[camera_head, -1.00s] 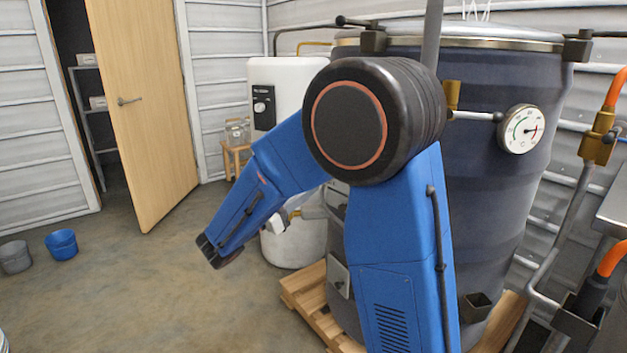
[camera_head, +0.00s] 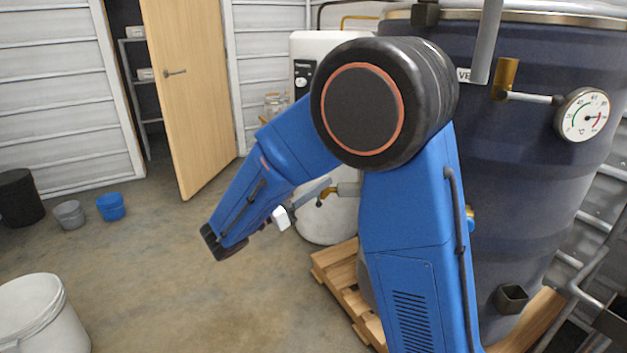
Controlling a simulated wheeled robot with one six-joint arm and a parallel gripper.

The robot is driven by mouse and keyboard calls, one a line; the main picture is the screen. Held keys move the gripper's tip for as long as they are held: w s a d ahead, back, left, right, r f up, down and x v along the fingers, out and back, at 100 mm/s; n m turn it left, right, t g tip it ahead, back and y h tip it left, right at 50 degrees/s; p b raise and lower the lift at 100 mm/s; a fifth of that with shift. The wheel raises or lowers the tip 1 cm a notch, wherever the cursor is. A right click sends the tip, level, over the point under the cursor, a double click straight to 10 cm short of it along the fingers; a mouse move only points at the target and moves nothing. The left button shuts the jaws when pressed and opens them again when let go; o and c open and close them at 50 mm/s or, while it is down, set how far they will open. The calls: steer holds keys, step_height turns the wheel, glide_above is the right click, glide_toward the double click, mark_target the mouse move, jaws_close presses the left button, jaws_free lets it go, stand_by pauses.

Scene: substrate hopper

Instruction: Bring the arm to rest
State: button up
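My blue arm (camera_head: 415,240) stands in front of the camera. Its upper link rises to a large black joint with an orange ring, and its forearm (camera_head: 260,185) slopes down to the left. The forearm ends in a dark part above open floor. A small white piece (camera_head: 281,218) shows just right of the forearm's lower end, and I cannot tell what it belongs to. I make out no gripper fingers, so whether anything is held does not show.
A dark hopper drum (camera_head: 530,140) with a dial gauge (camera_head: 582,115) stands right of the arm, on a wooden pallet (camera_head: 338,268). A white tank (camera_head: 338,215) is behind. Buckets (camera_head: 110,207) and a white tub (camera_head: 42,315) stand left. The wooden door (camera_head: 190,90) is ajar. Mid-left floor is clear.

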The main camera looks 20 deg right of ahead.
steer(key=s+d+f+m+g+y, duration=0.3)
steer(key=s+d+m+y, duration=0.15)
steer(key=s+d, duration=0.3)
steer(key=s+d+f+m+g+y, duration=0.3)
steer(key=s+d+m+g+y, duration=0.15)
steer(key=s+d, duration=0.35)
steer(key=s+a+f+m+y, duration=0.1)
steer(key=s+f+m+y, duration=0.3)
steer(key=s, duration=0.4)
steer(key=s+a+m+t+y, duration=0.5)
steer(key=a+m+t+y, duration=0.1)
steer(key=a+m+y, duration=0.1)
steer(key=shift+a+m, duration=0.5)
steer(key=shift+m, duration=0.2)
steer(key=shift+r, duration=0.1)
